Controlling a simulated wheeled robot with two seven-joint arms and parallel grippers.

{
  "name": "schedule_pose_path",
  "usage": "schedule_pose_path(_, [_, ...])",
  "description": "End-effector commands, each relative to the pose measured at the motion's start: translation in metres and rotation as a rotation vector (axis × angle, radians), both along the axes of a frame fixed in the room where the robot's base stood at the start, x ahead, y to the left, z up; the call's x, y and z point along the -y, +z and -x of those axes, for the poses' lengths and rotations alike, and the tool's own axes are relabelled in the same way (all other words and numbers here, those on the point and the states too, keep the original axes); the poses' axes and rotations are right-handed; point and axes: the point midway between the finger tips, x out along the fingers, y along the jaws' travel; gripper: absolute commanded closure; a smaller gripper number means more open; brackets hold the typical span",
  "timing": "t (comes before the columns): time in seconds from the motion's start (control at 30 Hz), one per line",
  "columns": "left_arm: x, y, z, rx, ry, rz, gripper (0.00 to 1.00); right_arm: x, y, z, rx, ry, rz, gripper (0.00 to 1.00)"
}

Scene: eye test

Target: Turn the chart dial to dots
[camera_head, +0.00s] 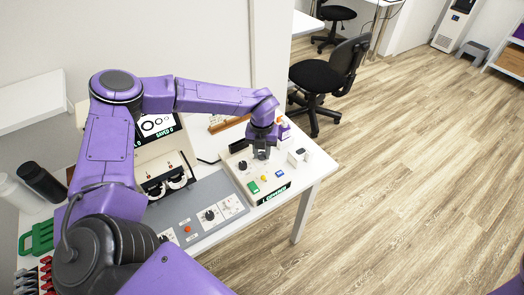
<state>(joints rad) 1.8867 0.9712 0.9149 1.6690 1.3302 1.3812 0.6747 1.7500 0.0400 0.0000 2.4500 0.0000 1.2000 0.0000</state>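A grey panel (186,210) lies on the white table, with a black dial (209,215) on a white plate and another white plate (231,205) beside it. A white box (250,190) to its right carries another black knob (242,165) and small coloured buttons. I cannot read the labels, so I cannot tell which knob is the chart dial. My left gripper (261,154) points down over the back of the white box, right of its black knob. Its fingers are small and dark; their gap and any contact are unclear. My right gripper is out of view.
A display with rings (156,125) stands behind a device with two round black parts (167,185). A red button (188,229) is on the grey panel. A small white block (298,157) sits right of my gripper. Bottles (42,182) stand at left. Open floor lies right.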

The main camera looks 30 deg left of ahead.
Motion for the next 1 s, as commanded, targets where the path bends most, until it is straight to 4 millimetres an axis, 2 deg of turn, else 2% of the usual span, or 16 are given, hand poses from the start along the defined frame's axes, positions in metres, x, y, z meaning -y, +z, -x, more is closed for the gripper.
schedule_pose_path(0.37, [-0.0006, 0.0003, -0.0007, 0.002, -0.086, -0.002, 1.00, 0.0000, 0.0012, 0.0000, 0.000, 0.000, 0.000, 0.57])
schedule_pose_path(1.0, [-0.0007, 0.0006, -0.0010, 0.003, -0.542, -0.002, 1.00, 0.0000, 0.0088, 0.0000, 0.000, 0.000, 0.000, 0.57])
